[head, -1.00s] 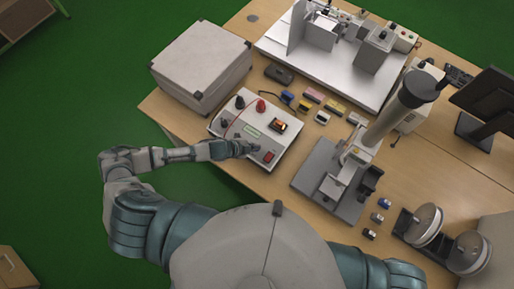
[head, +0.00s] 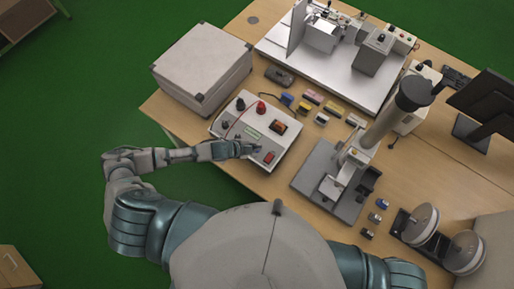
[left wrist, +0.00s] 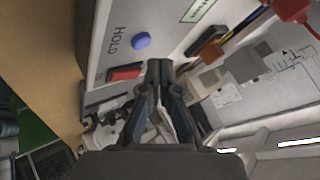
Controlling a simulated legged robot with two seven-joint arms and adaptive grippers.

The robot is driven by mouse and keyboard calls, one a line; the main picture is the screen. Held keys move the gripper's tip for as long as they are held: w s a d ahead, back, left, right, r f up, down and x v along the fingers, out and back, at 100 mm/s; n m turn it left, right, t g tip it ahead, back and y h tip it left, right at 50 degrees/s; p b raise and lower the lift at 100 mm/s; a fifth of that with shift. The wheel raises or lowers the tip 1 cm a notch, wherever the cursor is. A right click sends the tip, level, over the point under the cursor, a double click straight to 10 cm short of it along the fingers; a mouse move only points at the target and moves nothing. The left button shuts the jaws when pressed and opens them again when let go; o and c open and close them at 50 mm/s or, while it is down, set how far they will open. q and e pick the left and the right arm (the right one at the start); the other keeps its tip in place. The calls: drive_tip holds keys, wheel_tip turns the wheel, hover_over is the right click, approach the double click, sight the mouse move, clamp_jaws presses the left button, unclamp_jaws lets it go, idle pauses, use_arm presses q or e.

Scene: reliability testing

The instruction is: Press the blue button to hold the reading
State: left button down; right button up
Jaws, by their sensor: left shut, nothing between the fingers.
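The blue button (left wrist: 141,41) is a small round button beside the word HOLD on the white panel of the test box, in the left wrist view. The test box (head: 283,143) stands on the wooden table in the head view. My left gripper (head: 256,147) is over the box's near part. In the left wrist view my left gripper (left wrist: 160,66) is shut and empty, with its tips just below and to the right of the blue button, apart from it in the picture. The button is not discernible in the head view. My right gripper is not in view.
A red switch (left wrist: 126,72) sits close to the blue button; it also shows in the head view (head: 268,157). A grey case (head: 203,62) stands left of the box. A press stand (head: 325,185) is to its right. Small coloured parts lie behind the box.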

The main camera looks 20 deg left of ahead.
use_arm(q)
wheel_tip(320, 180, up, 5)
drive_tip(key=p, duration=0.5)
drive_tip(key=shift+f, duration=0.2)
drive_tip(key=shift+r, duration=0.65)
